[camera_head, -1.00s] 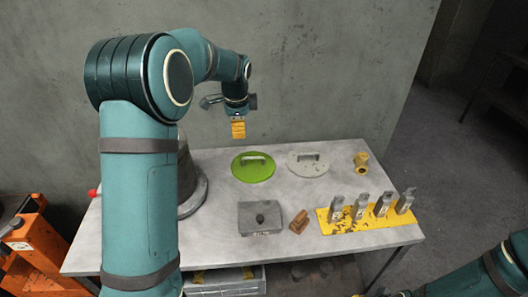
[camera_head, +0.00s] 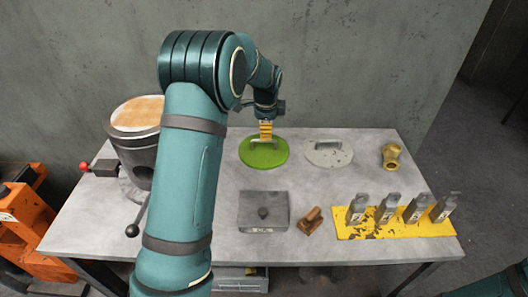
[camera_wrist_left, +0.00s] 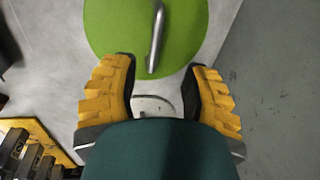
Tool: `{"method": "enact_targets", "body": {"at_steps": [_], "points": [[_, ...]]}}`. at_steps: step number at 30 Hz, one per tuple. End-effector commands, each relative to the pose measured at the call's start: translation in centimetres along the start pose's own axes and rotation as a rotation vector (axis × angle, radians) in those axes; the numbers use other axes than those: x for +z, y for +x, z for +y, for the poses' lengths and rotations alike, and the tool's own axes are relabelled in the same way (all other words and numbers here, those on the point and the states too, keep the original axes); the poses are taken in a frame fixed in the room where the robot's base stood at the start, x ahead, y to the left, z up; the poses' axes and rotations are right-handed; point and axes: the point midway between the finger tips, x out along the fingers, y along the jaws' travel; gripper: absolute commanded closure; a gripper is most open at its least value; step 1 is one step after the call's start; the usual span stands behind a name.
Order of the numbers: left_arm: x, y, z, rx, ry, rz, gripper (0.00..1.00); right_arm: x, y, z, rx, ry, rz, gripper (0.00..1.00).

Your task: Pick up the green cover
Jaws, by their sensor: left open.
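The green cover (camera_head: 250,156) is a flat round disc with a grey bar handle, lying on the grey table. It also shows in the left wrist view (camera_wrist_left: 110,35), its handle (camera_wrist_left: 157,40) running up and down the picture. My left gripper (camera_head: 265,139) has yellow ridged fingers and is over the cover at its handle; the fingers hide part of the handle. In the left wrist view the open left gripper (camera_wrist_left: 160,88) has its two fingers apart, with the handle's end roughly in line with the gap between them. Contact cannot be told.
A grey cover (camera_head: 330,153) with a handle lies right of the green one. A brass fitting (camera_head: 391,156), a yellow plate (camera_head: 400,229) with several upright grey blocks, a grey box (camera_head: 263,212) and a brown block (camera_head: 310,220) share the table. A large pot (camera_head: 135,150) stands left.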

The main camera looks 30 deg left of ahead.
Motion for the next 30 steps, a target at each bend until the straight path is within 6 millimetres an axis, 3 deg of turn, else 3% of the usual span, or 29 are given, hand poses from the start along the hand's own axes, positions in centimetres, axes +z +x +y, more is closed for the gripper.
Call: {"method": "enact_targets", "body": {"at_steps": [8,18,26,30], "points": [[0.1,1.6,0.1,0.0,0.0,0.0,0.54,0.0,0.4,0.1,0.0,0.0,0.002,1.0],[0.6,5.9,0.8,0.0,0.0,0.0,0.54,-0.2,1.6,0.6,0.0,-0.001,0.008,1.0],[0.6,6.1,0.7,-0.002,0.0,0.001,0.52,-0.2,1.6,0.6,0.0,-0.001,0.008,1.0],[0.6,6.1,0.7,-0.002,0.0,0.001,1.0,-0.2,1.6,0.6,0.0,-0.001,0.008,1.0]]}}
